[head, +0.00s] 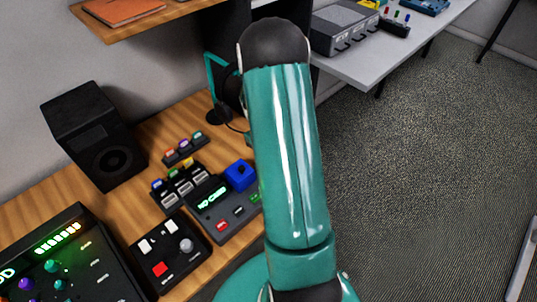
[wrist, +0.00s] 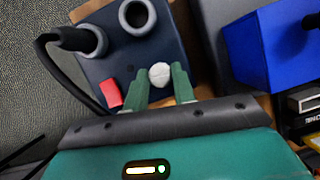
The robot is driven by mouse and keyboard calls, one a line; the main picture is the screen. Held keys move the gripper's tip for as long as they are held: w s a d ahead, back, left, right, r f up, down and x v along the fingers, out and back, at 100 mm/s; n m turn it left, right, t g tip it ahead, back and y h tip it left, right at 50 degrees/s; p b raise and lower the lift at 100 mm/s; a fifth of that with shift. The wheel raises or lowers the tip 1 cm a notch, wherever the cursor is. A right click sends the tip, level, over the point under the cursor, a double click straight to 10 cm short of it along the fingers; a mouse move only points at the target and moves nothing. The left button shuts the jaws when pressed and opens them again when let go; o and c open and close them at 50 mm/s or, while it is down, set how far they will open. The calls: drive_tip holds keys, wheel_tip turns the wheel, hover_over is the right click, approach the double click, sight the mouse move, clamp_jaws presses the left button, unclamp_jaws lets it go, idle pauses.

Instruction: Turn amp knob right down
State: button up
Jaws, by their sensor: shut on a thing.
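In the wrist view, the amp (wrist: 130,62) is a dark blue box with two round grey-rimmed sockets at the top, a red switch and a small white knob (wrist: 160,75). My gripper (wrist: 160,81) has its two green fingers shut on the white knob, one on each side. A black cable plug sits at the left socket. The turn position of the knob cannot be read, as no marker shows. In the head view, my teal arm hides the gripper and most or all of the amp.
In the wrist view, a bright blue box (wrist: 275,48) stands close on the right. In the head view, a black speaker (head: 94,135), headphones on a stand (head: 216,113) and several control boxes crowd the wooden desk (head: 165,128). A grey table (head: 375,62) stands behind; carpet is clear at right.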

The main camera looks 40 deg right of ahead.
drive_tip(key=shift+n+h, duration=0.3)
drive_tip(key=shift+n, duration=0.6)
drive_tip(key=o, duration=1)
drive_tip(key=shift+r, duration=0.1)
drive_tip(key=v, duration=1.3)
drive_tip(key=shift+a+r, duration=0.15)
drive_tip(key=shift+r, duration=0.15)
